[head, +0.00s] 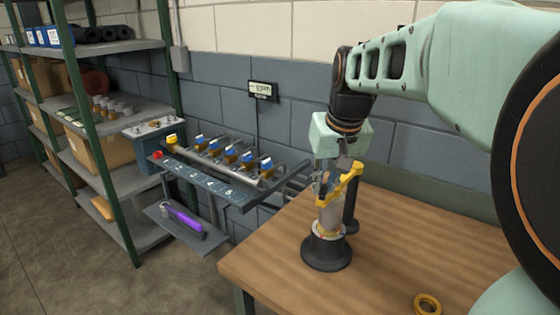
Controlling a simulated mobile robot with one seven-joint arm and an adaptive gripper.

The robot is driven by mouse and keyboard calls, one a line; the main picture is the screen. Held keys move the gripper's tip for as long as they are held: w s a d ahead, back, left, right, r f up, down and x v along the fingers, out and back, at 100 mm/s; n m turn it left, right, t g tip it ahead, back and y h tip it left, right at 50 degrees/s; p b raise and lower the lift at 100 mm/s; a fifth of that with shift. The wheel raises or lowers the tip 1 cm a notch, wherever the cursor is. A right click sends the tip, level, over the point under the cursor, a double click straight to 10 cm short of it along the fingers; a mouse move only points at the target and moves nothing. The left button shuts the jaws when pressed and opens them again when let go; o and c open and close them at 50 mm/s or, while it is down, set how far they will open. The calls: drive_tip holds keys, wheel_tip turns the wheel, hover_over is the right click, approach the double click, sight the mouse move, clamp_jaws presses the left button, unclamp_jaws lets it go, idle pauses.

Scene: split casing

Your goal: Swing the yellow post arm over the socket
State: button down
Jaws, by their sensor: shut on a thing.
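The yellow post arm (346,190) is a bent yellow piece above the table, at the top of a dark upright post (351,212). It reaches left across the front of a pale, tapered casing (330,219). The casing stands upright in a round black base (326,251), which looks like the socket; its opening is hidden. My gripper (326,183) points down from above, its fingers at the yellow arm and shut on it. The exact contact is small and partly hidden.
A yellow ring (427,304) lies at the front edge of the wooden table (275,257). At left, a wall-side rack (240,192) holds several blue-and-yellow valves, with a purple tool (184,217) on a lower tray. A green-framed shelf (80,110) stands farther left. The table's right side is mostly clear.

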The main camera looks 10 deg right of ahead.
drive_tip(key=c, duration=1.9)
unclamp_jaws()
drive_tip(key=shift+s+d, duration=0.15)
drive_tip(key=shift+d, duration=0.05)
drive_tip(key=shift+a, duration=0.1)
wheel_tip(320, 180, up, 10)
